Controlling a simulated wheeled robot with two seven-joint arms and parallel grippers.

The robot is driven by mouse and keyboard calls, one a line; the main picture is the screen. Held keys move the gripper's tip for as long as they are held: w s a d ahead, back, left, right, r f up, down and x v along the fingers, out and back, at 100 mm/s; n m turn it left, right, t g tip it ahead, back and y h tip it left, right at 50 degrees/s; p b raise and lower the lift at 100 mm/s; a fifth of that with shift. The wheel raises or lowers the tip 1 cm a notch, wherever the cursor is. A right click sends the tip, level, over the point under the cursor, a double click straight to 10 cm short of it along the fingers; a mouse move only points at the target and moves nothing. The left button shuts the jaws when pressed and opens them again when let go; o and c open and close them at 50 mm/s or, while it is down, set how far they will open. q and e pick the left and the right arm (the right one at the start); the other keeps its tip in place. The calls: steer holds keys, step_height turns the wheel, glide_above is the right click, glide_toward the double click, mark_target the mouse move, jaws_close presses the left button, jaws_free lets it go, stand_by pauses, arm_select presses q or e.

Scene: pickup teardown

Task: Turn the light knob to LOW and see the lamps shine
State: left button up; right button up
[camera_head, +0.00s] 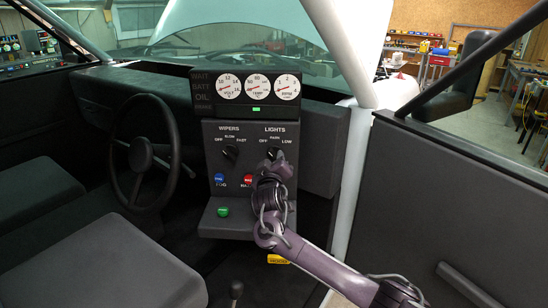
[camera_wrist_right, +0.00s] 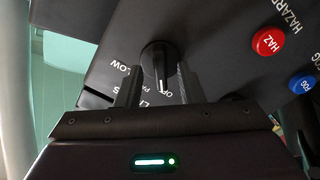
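The black light knob (camera_head: 273,153) sits under the word LIGHTS on the grey dash panel, with OFF, PARK and LOW around it. In the right wrist view the knob (camera_wrist_right: 158,58) has a white pointer line toward the OFF and PARK lettering, away from LOW; the exact setting is hard to tell. My right gripper (camera_head: 272,168) is at the panel just below the knob. In the wrist view its two fingers (camera_wrist_right: 158,85) are apart on either side of the knob's grip, with gaps visible. My left gripper is out of view. No lamps are visible.
The wiper knob (camera_head: 229,153) is left of the light knob. A blue FOG button (camera_head: 219,178), a red hazard button (camera_head: 248,180) and a green button (camera_head: 223,212) are below. Gauges (camera_head: 257,87) sit above. The steering wheel (camera_head: 141,157) is at left, the open door (camera_head: 450,210) at right.

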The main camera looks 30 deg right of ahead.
steer(key=shift+w+d, duration=0.2)
steer(key=shift+w, duration=0.1)
steer(key=shift+c, duration=0.3)
jaws_close()
